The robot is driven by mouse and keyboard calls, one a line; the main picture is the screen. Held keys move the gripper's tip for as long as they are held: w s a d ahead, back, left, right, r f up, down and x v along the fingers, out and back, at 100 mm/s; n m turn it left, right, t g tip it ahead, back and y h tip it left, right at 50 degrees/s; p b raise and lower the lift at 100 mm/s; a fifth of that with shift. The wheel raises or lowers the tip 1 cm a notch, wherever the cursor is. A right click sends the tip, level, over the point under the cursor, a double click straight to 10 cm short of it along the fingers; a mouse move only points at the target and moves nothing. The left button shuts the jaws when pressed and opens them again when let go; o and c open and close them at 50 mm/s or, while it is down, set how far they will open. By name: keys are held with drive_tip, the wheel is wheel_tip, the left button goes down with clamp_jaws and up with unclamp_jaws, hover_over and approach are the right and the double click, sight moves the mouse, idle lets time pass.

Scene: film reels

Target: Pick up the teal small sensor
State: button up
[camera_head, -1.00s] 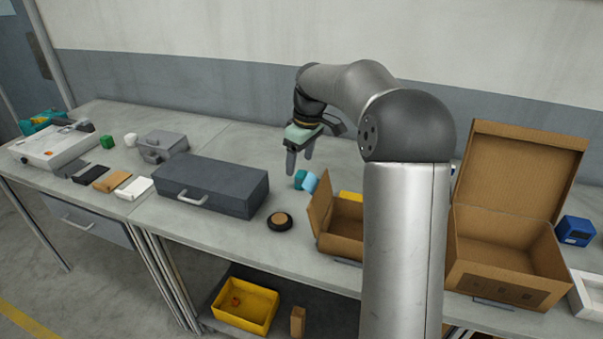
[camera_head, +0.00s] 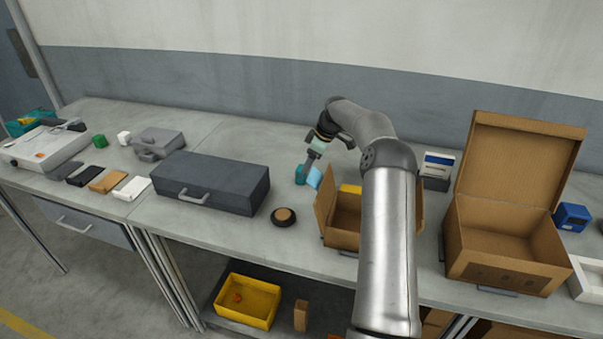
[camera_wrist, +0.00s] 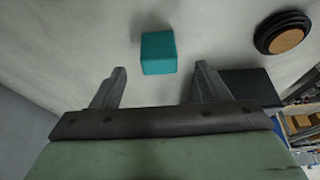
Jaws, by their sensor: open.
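The teal small sensor (camera_wrist: 158,53) is a small teal block standing on the grey table in the wrist view. It lies just beyond the fingertips, roughly centred between them. In the head view the teal sensor (camera_head: 300,174) sits beside a light blue object (camera_head: 314,177), left of the open small cardboard box. My gripper (camera_wrist: 158,78) is open and empty, with its two fingers spread apart.
A small open cardboard box (camera_head: 342,238) stands close on the right. A dark grey case (camera_head: 215,180) lies to the left. A black and tan round reel (camera_head: 283,217) lies in front; it also shows in the wrist view (camera_wrist: 285,38). A larger open cardboard box (camera_head: 500,265) stands farther right.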

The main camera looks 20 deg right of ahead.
sight(301, 168)
drive_tip(key=shift+x, duration=0.95)
drive_tip(key=f, duration=0.1)
drive_tip(key=w+a+f+p, duration=0.2)
drive_tip(key=shift+a+f, duration=0.1)
drive_tip(key=shift+f, duration=0.3)
drive_tip(key=shift+w+a+f, duration=0.1)
drive_tip(key=shift+f, duration=0.25)
drive_tip(key=c, duration=1)
drive_tip(key=shift+c, duration=0.5)
drive_tip(key=shift+r, duration=0.15)
